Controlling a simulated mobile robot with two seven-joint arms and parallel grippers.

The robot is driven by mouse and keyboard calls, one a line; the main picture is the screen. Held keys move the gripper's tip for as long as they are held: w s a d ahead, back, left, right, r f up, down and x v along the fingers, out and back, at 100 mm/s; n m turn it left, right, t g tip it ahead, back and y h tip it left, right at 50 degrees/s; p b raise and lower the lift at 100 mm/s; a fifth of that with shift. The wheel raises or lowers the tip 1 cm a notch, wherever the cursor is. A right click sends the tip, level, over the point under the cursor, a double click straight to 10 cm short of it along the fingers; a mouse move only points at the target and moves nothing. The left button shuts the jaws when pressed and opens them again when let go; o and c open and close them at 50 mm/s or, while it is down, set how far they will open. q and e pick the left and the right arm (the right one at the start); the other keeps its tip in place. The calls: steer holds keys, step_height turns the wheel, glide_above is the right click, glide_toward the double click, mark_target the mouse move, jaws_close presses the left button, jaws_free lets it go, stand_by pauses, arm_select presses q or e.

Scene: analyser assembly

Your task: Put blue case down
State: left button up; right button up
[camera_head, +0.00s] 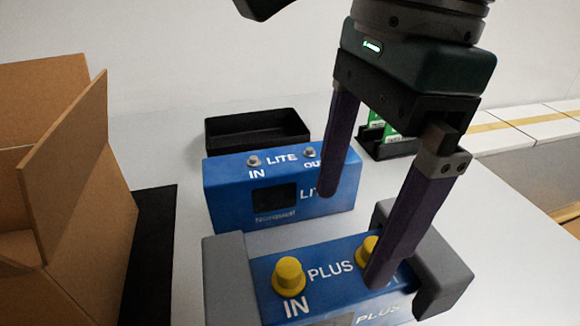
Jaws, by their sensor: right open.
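Two blue cases are in view. The blue case marked LITE (230,205) stands on the pale table, with two metal connectors on top and a dark screen in front. The blue case marked PLUS (330,279) is nearer, at the bottom edge, with yellow caps and a grey block at each end. Its lower part is cut off. My right gripper (353,240) is open, its fingers pointing down. One fingertip overlaps the LITE case's right part in the picture; the other overlaps the PLUS case near its right yellow cap. Contact cannot be told. My left gripper is not in view.
An open cardboard box (75,190) stands at left beside a black mat (155,240). A black tray (255,135) lies behind the LITE case. A black holder with green-and-white items (393,133) stands behind my right gripper. The table (500,230) is clear at right.

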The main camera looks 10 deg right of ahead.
steer(key=shift+d+r, duration=0.15)
steer(key=shift+r, duration=0.7)
steer(key=shift+d+r, duration=0.1)
steer(key=shift+r, duration=0.7)
